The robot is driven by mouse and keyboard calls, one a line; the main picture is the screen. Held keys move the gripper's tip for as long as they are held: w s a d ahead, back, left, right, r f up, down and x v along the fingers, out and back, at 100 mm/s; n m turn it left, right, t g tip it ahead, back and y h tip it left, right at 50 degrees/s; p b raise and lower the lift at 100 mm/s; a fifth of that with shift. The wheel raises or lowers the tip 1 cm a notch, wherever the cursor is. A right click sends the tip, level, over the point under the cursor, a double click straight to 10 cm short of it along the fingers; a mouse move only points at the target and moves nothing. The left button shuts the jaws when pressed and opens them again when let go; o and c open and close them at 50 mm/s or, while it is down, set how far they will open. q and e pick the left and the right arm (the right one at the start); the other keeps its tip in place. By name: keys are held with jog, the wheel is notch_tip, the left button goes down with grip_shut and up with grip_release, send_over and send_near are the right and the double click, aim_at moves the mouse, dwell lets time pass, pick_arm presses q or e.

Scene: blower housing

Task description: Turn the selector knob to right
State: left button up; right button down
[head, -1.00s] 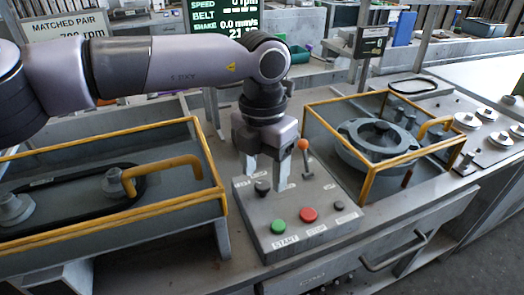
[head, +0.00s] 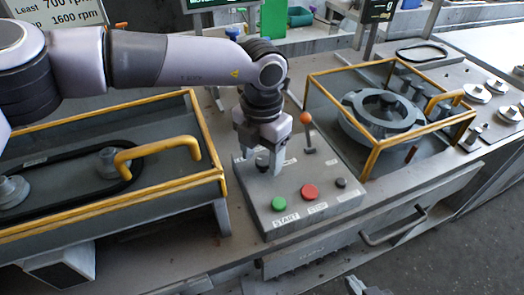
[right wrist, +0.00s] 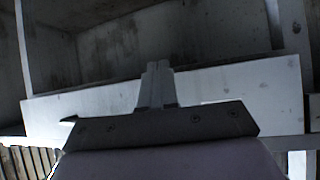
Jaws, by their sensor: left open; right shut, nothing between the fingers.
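The selector knob (head: 262,168) is a small black knob at the back left of the grey control box (head: 330,206), partly hidden by my left gripper. My left gripper (head: 262,162) points down over it, open, with one finger to each side of the knob in the picture. Whether the fingers touch the knob I cannot tell, nor which way its pointer faces.
The box also carries a green START button (head: 279,204), a red STOP button (head: 309,191), a small black button (head: 340,183) and an orange-tipped lever (head: 306,118). Yellow-edged guards stand left (head: 200,150) and right (head: 372,165). A drawer handle (head: 392,238) sticks out in front.

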pick_arm(q)
jog(key=c, duration=1)
jog(key=shift+c, duration=0.2)
